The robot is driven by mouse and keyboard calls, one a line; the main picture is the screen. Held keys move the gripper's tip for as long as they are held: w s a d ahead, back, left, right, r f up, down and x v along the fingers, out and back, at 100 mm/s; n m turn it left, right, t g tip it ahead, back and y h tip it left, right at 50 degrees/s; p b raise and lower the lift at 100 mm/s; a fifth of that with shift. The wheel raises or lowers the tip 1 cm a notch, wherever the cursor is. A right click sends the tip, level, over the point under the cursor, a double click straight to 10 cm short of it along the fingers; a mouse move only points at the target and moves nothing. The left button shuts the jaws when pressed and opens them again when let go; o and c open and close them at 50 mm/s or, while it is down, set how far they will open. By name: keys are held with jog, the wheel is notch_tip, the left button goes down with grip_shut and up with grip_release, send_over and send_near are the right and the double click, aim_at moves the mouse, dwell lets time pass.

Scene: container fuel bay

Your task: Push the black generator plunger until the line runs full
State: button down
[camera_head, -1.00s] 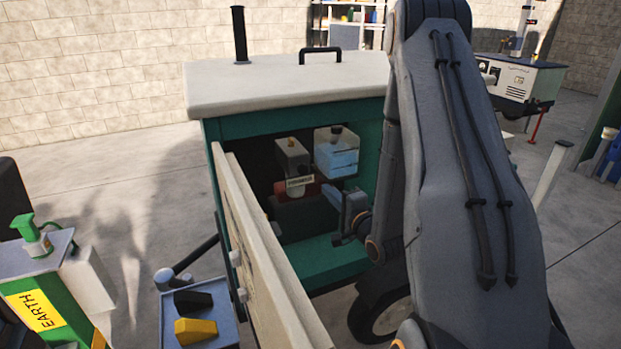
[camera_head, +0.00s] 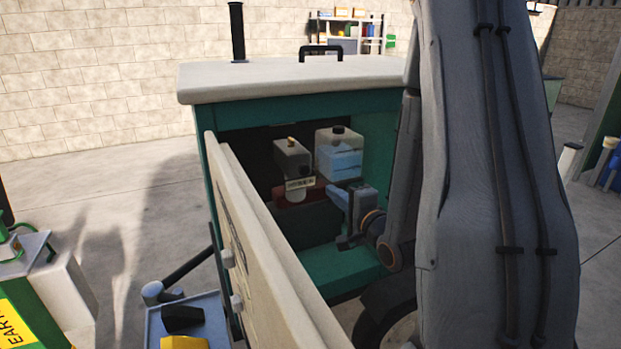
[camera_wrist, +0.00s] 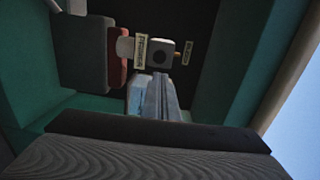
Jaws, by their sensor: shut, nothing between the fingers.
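The green generator cabinet (camera_head: 385,150) with a pale top stands open in the head view. Inside, a grey housing (camera_head: 291,158) sits above a label plate (camera_head: 300,184) and a pale bowl (camera_head: 297,196). In the wrist view, the housing's pale face (camera_wrist: 153,46) carries a round black part (camera_wrist: 160,57), seemingly the plunger. My gripper (camera_head: 333,192) is inside the bay, to the right of the housing in the head view. Its shut, empty fingers show in the wrist view (camera_wrist: 157,78), just below the housing. Contact with the plunger cannot be told.
A clear tank of blue liquid (camera_head: 339,158) is beside the housing. The open pale door (camera_head: 255,235) borders the bay's left. A blue tray (camera_head: 215,310) holds black and yellow pieces. A green EARTH-labelled unit (camera_head: 22,285) is lower left.

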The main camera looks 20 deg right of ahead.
aim_at(306, 171)
jog(key=shift+w, duration=0.1)
jog(key=w+p, duration=0.1)
jog(key=w, duration=0.3)
jog(key=w+p, duration=0.1)
jog(key=w, duration=0.4)
jog(key=w+f, duration=0.1)
jog(key=w, duration=0.3)
jog(key=shift+w+a+p, duration=0.2)
jog(key=shift+w+p, duration=0.15)
jog(key=shift+p, duration=0.05)
